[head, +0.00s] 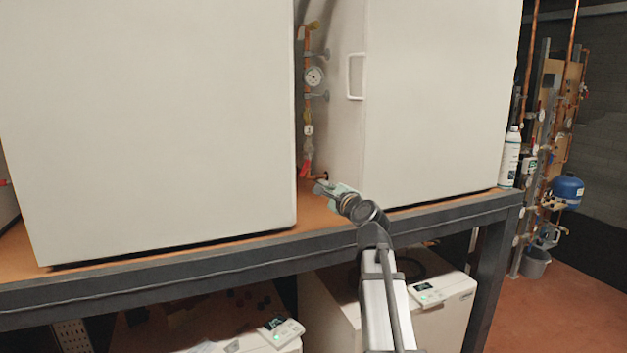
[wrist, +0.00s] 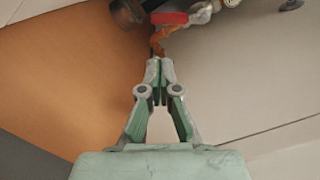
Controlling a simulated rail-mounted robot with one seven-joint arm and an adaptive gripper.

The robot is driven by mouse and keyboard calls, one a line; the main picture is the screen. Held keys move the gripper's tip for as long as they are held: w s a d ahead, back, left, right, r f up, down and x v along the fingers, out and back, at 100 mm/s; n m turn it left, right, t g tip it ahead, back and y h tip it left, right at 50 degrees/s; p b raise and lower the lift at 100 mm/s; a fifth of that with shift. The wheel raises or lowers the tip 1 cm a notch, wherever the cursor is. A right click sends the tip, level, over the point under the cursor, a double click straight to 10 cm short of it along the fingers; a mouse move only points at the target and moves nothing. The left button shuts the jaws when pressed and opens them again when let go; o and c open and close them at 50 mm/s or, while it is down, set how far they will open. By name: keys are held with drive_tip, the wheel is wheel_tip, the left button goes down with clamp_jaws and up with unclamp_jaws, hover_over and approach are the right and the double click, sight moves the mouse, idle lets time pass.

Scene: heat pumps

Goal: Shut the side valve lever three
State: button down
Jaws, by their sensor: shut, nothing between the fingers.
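A red valve lever (head: 305,169) is low on the copper pipe between the two large white cabinets. In the wrist view a red handle (wrist: 170,18) shows at the top edge, beside a silver valve body (wrist: 203,12) and a copper fitting (wrist: 164,35). I cannot tell which lever is number three. My gripper (head: 320,188) is at the foot of the pipe, just below the red lever. In the wrist view my gripper (wrist: 157,68) is shut and empty, with its tips just below the copper fitting. Whether they touch it is unclear.
The left cabinet (head: 150,120) and right cabinet (head: 430,100) leave a narrow gap around the pipe. A gauge (head: 313,76) sits higher on it. The bench's dark front beam (head: 180,267) runs below. A spray can (head: 510,158) stands at the right end.

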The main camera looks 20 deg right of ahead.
sight(307, 162)
drive_tip(key=shift+w+m, duration=0.25)
drive_tip(key=shift+m, duration=0.05)
drive_tip(key=w+p, duration=0.2)
drive_tip(key=w, duration=0.7)
drive_tip(key=shift+w+r, duration=0.15)
drive_tip(key=shift+w, duration=0.15)
